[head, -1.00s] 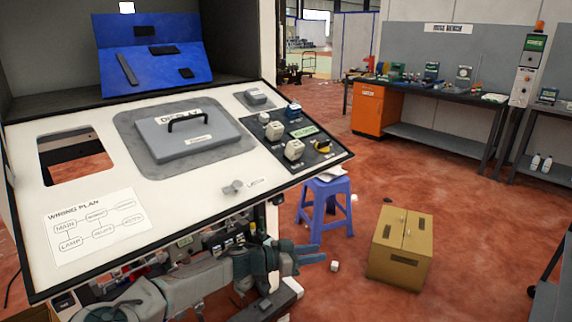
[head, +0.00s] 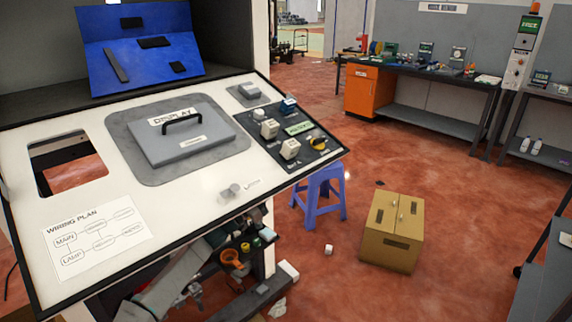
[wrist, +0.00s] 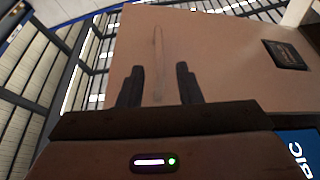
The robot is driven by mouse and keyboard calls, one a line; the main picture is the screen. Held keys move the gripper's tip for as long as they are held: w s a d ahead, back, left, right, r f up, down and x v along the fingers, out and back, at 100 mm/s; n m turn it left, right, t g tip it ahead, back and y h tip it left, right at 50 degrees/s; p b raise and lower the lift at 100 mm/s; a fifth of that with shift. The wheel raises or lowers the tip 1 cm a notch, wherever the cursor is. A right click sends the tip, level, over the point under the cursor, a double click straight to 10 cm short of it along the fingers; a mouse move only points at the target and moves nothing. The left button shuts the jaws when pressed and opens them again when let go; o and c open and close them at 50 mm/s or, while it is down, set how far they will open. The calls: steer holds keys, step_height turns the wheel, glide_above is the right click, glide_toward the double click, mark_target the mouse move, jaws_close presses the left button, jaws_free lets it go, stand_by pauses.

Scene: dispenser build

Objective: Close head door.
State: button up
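A white sloped panel with a black edge (head: 205,200), apparently the head door, hangs tilted down and outward from the front of the tall cabinet (head: 232,40), whose inside is open to view. It carries a grey display lid, a square cutout, a wiring plan and switches. My arm shows below the panel at the lower left; my gripper is hidden from the head view there. In the wrist view my gripper (wrist: 158,72) has its two dark fingers apart and nothing between them. A plain brownish surface (wrist: 215,50), perhaps the panel's underside, lies beyond; contact cannot be told.
A blue stand (head: 100,75) sits inside the cabinet. A purple stool (head: 320,190) and a cardboard box (head: 390,235) stand on the red floor to the right. A workbench (head: 420,85) lines the back wall. Small loose parts lie under the panel.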

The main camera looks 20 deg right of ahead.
mark_target(285, 168)
steer(key=p+x, duration=0.1)
steer(key=x, duration=0.5)
steer(key=shift+d, duration=0.2)
steer(key=shift+c, duration=0.3)
jaws_close()
